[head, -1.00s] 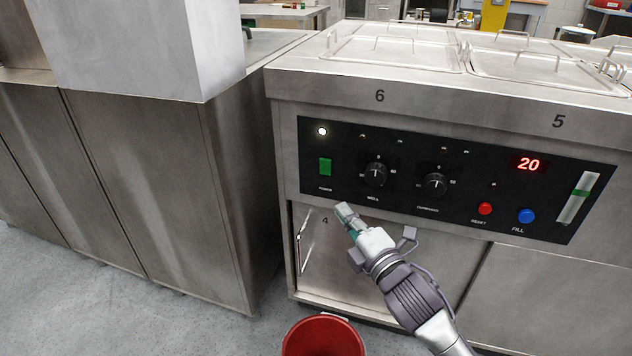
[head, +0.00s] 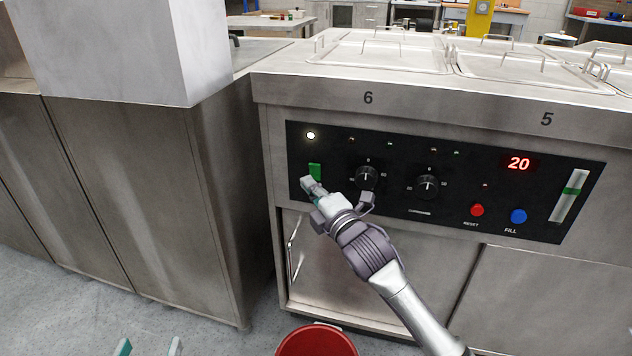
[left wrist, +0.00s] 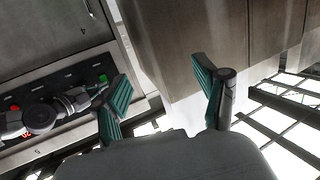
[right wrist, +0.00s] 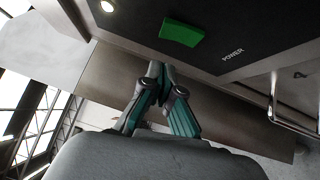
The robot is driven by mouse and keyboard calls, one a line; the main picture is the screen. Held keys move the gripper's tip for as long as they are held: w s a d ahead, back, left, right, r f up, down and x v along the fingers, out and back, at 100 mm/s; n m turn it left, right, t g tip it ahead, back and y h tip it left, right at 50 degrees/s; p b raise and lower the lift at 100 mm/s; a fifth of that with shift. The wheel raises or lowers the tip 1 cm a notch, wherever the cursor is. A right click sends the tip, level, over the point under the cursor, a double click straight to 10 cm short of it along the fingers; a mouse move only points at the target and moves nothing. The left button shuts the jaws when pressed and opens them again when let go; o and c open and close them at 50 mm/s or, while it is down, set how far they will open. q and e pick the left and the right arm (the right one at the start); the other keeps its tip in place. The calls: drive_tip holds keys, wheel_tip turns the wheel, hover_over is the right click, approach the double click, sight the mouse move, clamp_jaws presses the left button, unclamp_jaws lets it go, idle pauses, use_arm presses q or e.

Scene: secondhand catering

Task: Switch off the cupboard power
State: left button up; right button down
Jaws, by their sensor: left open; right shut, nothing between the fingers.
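The black control panel (head: 400,217) on the steel unit carries a green power switch (head: 315,170) at its left, with a lit white lamp (head: 311,135) above it. My right gripper (head: 308,184) is shut and empty, with its tips just below the switch; contact cannot be told. In the right wrist view the green switch (right wrist: 182,32) lies beyond the shut fingertips (right wrist: 158,70), beside the word POWER. The cupboard knob (head: 427,187) is further right. My left gripper (head: 148,347) is open and empty, low at the bottom edge; it also shows in the left wrist view (left wrist: 165,88).
A well knob (head: 367,177), a red reset button (head: 477,209), a blue fill button (head: 518,216) and a display reading 20 (head: 518,163) share the panel. A red bucket (head: 317,341) stands on the floor below. A steel cabinet (head: 150,200) stands at left.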

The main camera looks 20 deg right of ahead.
sight(309, 168)
use_arm(q)
drive_tip(key=shift+w+d+r+t+h+b, duration=0.15)
drive_tip(key=shift+r+t, duration=0.2)
drive_tip(key=shift+r, duration=0.25)
drive_tip(key=shift+d+r+t+h+b, duration=0.1)
drive_tip(key=shift+r+t+h, duration=0.1)
drive_tip(key=shift+r+t, duration=0.35)
drive_tip(key=shift+w+d+r+t+h+b, duration=0.1)
drive_tip(key=shift+r+t+h, duration=0.1)
drive_tip(key=shift+r, duration=0.5)
use_arm(e)
drive_tip(key=shift+w+d+r, duration=0.2)
drive_tip(key=shift+w+d, duration=0.9)
drive_tip(key=shift+w, duration=0.15)
